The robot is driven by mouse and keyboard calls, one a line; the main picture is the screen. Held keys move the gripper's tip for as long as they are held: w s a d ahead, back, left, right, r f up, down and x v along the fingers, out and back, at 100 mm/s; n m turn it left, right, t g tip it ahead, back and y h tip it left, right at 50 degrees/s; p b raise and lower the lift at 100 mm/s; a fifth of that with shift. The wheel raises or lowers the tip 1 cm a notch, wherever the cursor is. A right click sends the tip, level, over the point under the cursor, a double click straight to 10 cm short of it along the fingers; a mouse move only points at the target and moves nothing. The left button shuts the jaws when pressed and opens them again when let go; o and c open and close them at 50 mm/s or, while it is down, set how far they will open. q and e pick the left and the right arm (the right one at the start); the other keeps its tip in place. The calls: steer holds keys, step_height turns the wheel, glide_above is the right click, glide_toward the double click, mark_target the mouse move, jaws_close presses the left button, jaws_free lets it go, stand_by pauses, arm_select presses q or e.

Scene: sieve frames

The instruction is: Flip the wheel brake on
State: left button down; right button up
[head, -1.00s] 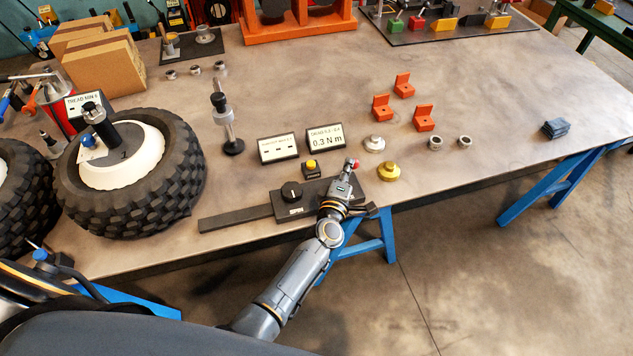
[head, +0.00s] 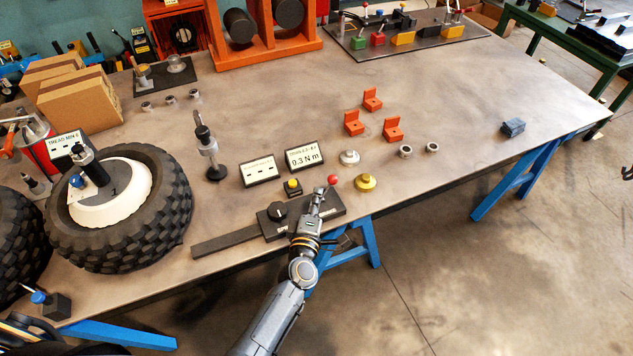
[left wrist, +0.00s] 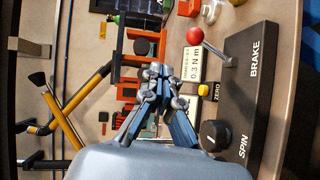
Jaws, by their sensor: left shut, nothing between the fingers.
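The brake lever is a thin metal rod (left wrist: 216,49) with a red ball knob (left wrist: 194,35). It rises tilted from the end marked BRAKE of a dark control box (left wrist: 262,90). In the head view the red knob (head: 333,179) stands over the box's right end. My left gripper (head: 320,191) is just left of and below the knob there, over the box. In the left wrist view its fingers (left wrist: 158,72) are shut and empty, apart from the lever. My right gripper is not in view.
A black SPIN dial (head: 277,211) and a yellow ZERO button (head: 292,186) are close by. A 0.3 N m display (head: 305,158) stands behind. A yellow knobbed weight (head: 365,182) is right of the lever. A treaded wheel (head: 120,225) lies at left.

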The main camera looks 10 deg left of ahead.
arm_select(q)
steer(key=s, duration=0.2)
steer(key=s+r+p, duration=0.1)
steer(key=shift+s+d, duration=0.15)
steer(key=shift+d, duration=0.1)
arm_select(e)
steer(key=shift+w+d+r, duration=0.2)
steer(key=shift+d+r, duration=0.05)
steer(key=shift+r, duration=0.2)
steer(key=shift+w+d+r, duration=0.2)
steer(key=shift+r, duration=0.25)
arm_select(q)
steer(key=shift+s, duration=0.1)
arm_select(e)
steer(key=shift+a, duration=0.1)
